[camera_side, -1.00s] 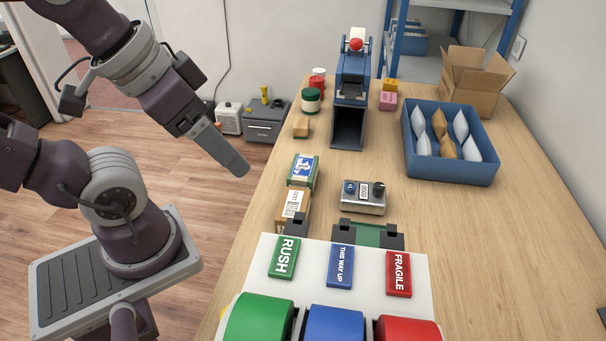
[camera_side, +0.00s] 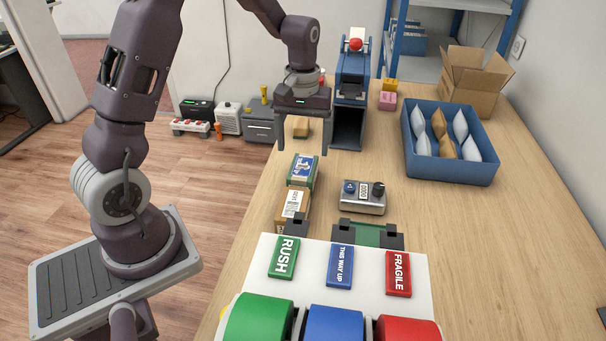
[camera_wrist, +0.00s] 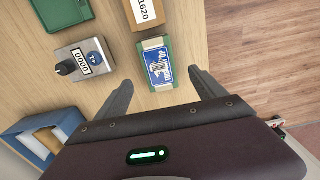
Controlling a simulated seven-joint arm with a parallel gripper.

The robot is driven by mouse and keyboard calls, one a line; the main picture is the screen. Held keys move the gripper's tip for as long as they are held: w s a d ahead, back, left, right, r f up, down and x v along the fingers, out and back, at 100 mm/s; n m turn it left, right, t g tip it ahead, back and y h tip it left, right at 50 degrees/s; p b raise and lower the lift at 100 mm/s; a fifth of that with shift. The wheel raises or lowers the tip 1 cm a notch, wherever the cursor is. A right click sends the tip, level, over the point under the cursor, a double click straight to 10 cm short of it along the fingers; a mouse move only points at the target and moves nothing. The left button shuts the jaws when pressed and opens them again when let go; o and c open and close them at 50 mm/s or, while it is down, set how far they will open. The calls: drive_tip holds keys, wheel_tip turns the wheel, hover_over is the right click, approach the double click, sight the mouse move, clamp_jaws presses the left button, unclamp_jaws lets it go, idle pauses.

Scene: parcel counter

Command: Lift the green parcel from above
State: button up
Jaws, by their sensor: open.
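The green parcel (camera_side: 303,171) lies on the counter in the side view, a small box with a blue and white label and tan bands across it. It touches or nearly touches a brown box on its near side. My gripper (camera_side: 303,152) is open and points down, above and a little behind the parcel, with its fingers apart. In the wrist view the parcel (camera_wrist: 158,66) lies just beyond the fingertips, roughly centred between the two fingers (camera_wrist: 163,82). Nothing is between the fingers.
The brown box (camera_side: 292,206) sits in front of the parcel. A grey counter device (camera_side: 362,204) stands to its right. A blue chute with a red knob (camera_side: 352,85) stands behind. A blue bin (camera_side: 450,172) of padded mailers is at right. Bare wood lies between.

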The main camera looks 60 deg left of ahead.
sight(303, 165)
drive_tip(key=f, duration=0.7)
drive_tip(key=shift+s+d+f, duration=0.1)
drive_tip(key=shift+d, duration=0.1)
drive_tip(key=c, duration=1.6)
